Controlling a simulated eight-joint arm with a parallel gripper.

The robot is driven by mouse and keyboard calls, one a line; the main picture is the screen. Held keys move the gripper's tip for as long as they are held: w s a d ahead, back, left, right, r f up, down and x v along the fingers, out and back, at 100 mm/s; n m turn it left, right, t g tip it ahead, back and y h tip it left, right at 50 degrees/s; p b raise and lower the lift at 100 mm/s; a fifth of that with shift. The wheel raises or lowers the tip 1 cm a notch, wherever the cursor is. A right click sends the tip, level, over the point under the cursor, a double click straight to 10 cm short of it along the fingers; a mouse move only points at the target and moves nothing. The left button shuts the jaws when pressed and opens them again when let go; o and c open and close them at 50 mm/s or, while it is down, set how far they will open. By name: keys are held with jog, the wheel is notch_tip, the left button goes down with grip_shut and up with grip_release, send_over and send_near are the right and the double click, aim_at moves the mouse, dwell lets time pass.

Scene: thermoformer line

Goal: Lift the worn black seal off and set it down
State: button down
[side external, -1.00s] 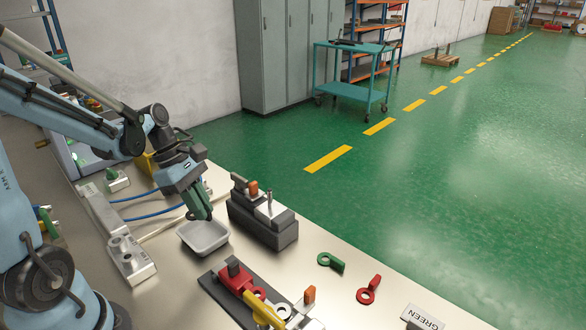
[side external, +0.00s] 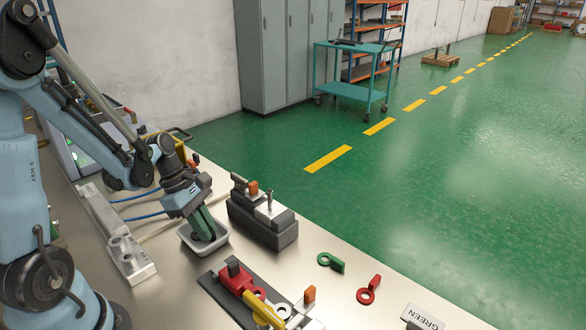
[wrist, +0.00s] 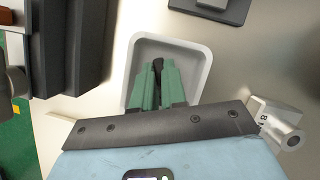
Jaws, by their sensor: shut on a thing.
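My gripper (side external: 208,236) has green fingers and reaches down into a small white tray (side external: 184,239) on the bench. In the wrist view the fingers (wrist: 158,68) are close together over the tray (wrist: 205,62), shut on a small black piece, the black seal (wrist: 158,63). Only a bit of the seal shows between the fingertips; the rest is hidden. In the side view the seal cannot be made out. I cannot tell whether it touches the tray floor.
A dark grey block fixture (side external: 262,232) stands right beside the tray. A red clamp fixture (side external: 236,278) with a yellow handle sits in front. Green (side external: 330,262) and red (side external: 368,290) ring-ended tags lie to the right. A metal rail (side external: 128,255) and blue hoses are left.

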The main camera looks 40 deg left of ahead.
jog(key=c, duration=1.1)
grip_release()
jog(key=v, duration=1.2)
jog(key=shift+a, duration=0.1)
